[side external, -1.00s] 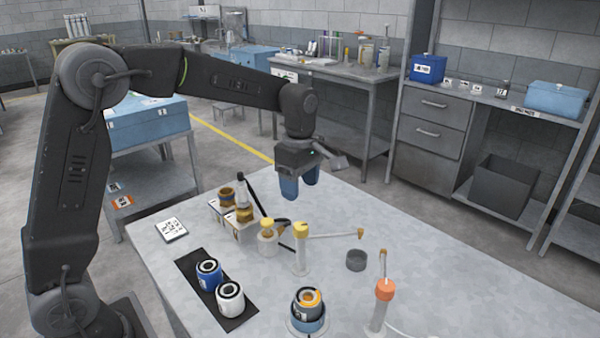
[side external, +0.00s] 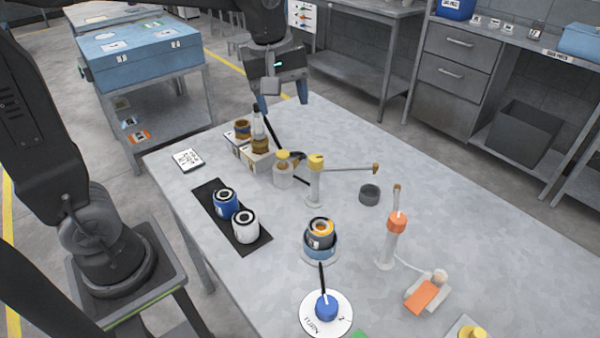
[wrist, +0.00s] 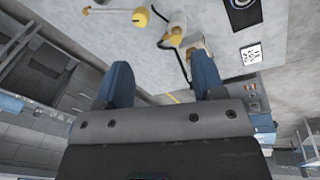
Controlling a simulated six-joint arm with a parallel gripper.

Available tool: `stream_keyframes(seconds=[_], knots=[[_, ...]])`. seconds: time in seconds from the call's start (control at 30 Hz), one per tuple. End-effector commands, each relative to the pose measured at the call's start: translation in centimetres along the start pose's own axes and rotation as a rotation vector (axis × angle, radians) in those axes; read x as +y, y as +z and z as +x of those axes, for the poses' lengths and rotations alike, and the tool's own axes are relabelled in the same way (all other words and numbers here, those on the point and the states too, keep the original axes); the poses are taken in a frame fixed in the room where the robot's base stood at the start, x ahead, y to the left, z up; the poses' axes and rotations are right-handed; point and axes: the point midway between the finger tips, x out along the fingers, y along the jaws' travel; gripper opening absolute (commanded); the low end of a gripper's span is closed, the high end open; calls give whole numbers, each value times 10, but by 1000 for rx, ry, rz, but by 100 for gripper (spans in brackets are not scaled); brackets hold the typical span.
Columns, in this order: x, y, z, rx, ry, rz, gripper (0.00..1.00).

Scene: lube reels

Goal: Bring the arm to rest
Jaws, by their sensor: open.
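My gripper (side external: 283,104) hangs in the air above the far edge of the table, behind the bottles and boxes there. Its two blue fingers are apart with nothing between them. In the wrist view my gripper (wrist: 165,85) also shows open and empty. On the grey table (side external: 400,290), a blue reel (side external: 226,204) and a white reel (side external: 246,226) stand on a black mat (side external: 217,190). Another reel with an orange and black top (side external: 320,233) sits on a blue round base.
A yellow-topped post with a side arm (side external: 316,180), a small bottle (side external: 283,170) and a dark cup (side external: 370,194) stand mid-table. An orange-collared post (side external: 396,225) stands to the right. A blue-knobbed white disc (side external: 327,312) lies in front. A label card (side external: 188,159) lies at left.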

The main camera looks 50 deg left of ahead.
Motion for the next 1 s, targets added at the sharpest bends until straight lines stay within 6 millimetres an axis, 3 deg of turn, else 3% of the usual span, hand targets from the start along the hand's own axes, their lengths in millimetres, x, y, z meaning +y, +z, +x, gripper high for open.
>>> stream_keyframes(seconds=[0.17, 0.3, 0.43, 0.6, 1.0], knots=[[-55, 32, -18, 80, 100, 426, 63], [-93, 53, -16, 160, 148, 738, 63], [-118, 66, -9, 226, 170, 951, 63], [-132, 74, -3, 271, 176, 1089, 63], [-133, 74, -2, 274, 175, 1106, 63]])
